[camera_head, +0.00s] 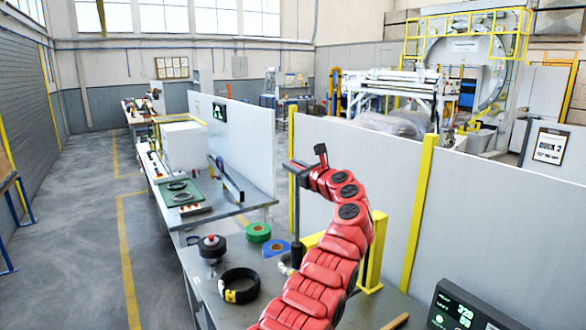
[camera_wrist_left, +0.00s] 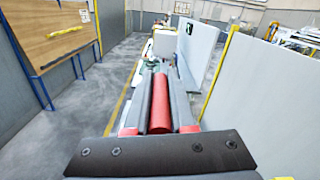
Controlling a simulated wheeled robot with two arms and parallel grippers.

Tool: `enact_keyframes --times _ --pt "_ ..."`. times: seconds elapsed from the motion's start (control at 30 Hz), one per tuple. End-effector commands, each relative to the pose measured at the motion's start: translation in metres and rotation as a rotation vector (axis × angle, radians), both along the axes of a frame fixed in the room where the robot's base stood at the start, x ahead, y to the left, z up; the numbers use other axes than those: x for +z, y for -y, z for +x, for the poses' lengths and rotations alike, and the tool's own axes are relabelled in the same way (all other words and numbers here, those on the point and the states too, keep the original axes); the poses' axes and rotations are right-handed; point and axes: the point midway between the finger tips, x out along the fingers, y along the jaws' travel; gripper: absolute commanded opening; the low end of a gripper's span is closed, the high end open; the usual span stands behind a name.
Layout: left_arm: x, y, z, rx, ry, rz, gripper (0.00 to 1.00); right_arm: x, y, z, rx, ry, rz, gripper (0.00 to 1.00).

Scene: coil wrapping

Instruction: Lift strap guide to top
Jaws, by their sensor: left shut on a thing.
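My left arm rises red and segmented from the bottom middle of the head view, and its gripper (camera_head: 306,170) is at the top of the arm, above the bench. In the left wrist view my left gripper (camera_wrist_left: 162,76) has its two dark fingers closed on a red cylinder (camera_wrist_left: 160,105), which looks like part of the strap guide. In the head view a dark upright (camera_head: 297,205) with a short dark piece (camera_head: 321,152) stands at the gripper. The arm hides part of it, and I cannot tell where the guide ends. My right gripper is not in view.
On the bench are a black coil (camera_head: 239,287), a black-and-red reel (camera_head: 212,247), a green roll (camera_head: 258,232) and a blue roll (camera_head: 276,248). A yellow post (camera_head: 418,215) and grey partition (camera_head: 480,215) stand to the right. A display (camera_head: 462,308) is at bottom right. Floor on the left is open.

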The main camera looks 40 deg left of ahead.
Motion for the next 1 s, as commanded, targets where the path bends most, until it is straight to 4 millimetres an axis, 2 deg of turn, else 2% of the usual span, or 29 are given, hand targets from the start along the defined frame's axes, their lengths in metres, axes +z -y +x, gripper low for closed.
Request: enact_keyframes --times 0.1,0.13,0.27,0.67,0.87,1.0 --pt "0.006 0.000 0.000 -0.001 0.008 0.007 0.00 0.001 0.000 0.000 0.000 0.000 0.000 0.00" --pt "0.006 0.000 0.000 -0.001 0.009 0.008 0.28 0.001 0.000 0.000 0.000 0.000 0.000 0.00" --pt "0.005 0.000 0.000 -0.001 0.007 0.006 0.51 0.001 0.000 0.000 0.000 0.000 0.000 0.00" --pt "0.003 0.004 -0.001 -0.002 0.006 0.006 0.52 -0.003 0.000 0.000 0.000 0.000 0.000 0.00" --pt "0.000 0.026 -0.011 -0.004 0.011 0.004 0.52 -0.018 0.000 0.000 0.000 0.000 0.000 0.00" --pt "-0.005 0.060 -0.023 -0.006 0.009 0.001 0.52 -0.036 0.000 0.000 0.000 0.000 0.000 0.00"
